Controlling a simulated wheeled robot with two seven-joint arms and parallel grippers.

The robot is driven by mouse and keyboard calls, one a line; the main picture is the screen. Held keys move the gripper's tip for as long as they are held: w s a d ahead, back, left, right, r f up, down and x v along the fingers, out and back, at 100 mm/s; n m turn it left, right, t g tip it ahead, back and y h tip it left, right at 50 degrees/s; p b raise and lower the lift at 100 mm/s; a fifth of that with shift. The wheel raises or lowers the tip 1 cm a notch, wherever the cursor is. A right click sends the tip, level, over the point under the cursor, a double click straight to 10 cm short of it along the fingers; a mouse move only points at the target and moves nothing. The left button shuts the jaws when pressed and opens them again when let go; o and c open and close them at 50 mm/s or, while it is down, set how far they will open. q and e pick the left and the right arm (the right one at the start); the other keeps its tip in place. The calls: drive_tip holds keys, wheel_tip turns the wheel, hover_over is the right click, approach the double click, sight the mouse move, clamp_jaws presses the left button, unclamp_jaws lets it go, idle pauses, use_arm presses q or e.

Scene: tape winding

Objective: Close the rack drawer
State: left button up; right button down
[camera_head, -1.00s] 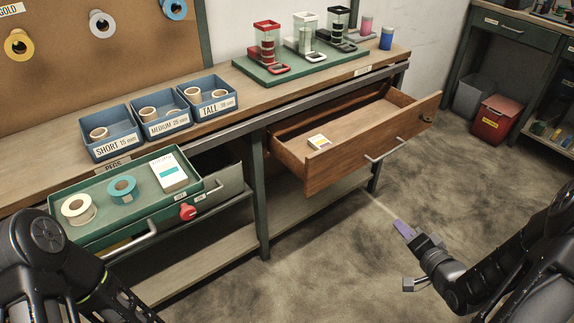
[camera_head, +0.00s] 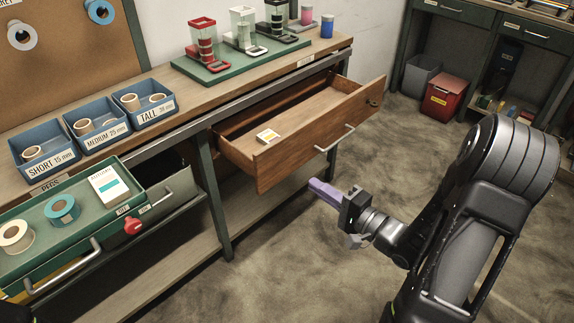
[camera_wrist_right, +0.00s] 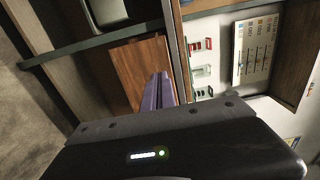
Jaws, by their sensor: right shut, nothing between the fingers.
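The wooden drawer (camera_head: 318,134) is pulled out from under the workbench, with a bar handle (camera_head: 335,138) on its front. A small yellow-and-white box (camera_head: 268,136) lies inside it. My right gripper (camera_head: 318,188) has purple fingers, shut and empty. It is in front of and below the drawer front, apart from it in the head view. In the right wrist view the shut fingers (camera_wrist_right: 160,92) overlap the drawer's wooden face (camera_wrist_right: 138,64); contact cannot be told there. My left gripper is not in view.
A green tray drawer (camera_head: 88,228) with tape rolls and a white box stands out at the left. Peg bins (camera_head: 95,129) and a green rack base (camera_head: 225,68) sit on the bench. A red bin (camera_head: 443,98) stands behind. The floor before the drawer is clear.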

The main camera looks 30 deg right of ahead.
sight(270, 155)
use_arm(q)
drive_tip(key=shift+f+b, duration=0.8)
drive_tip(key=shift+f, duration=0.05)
use_arm(e)
drive_tip(key=x, duration=1.4)
drive_tip(key=shift+w, duration=0.1)
